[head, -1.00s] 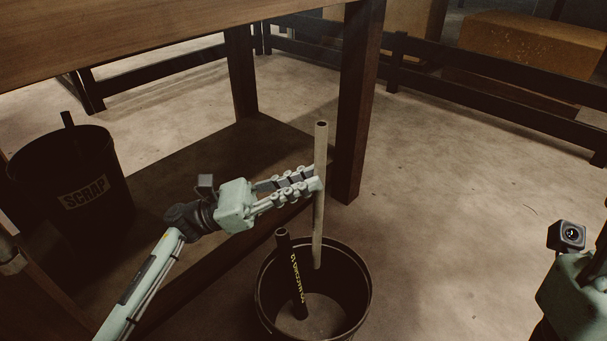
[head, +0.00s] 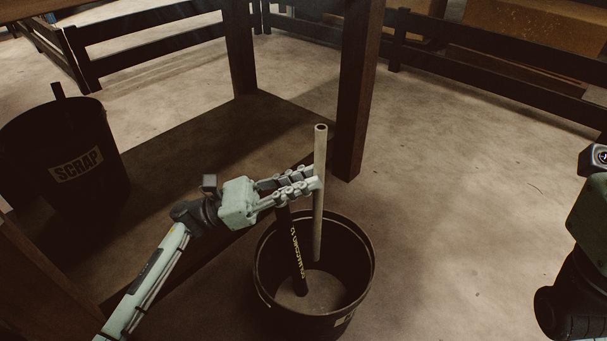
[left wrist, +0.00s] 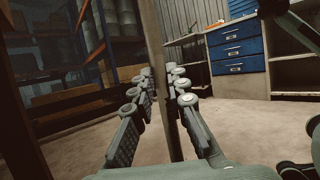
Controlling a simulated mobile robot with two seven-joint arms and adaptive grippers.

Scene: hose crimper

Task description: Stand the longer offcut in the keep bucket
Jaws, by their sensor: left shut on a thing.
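My left gripper (head: 308,187) is shut on a long, pale grey-beige offcut (head: 319,222) and holds it upright. The offcut also shows between the fingers in the left wrist view (left wrist: 158,50). Its lower end is inside the mouth of the dark bucket (head: 364,275), near the back; I cannot tell whether it touches the floor of the bucket. A black offcut with yellow lettering (head: 298,262) leans in the same bucket, its top partly behind my left fingers. My right arm shows at the right edge of the head view, but its fingers are out of view.
A black bucket labelled SCRAP (head: 75,165) stands at the left with a dark piece sticking up. A bench leg (head: 357,100) stands close behind the held offcut. A low shelf board (head: 180,150) lies behind my left arm. The floor at the right is clear.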

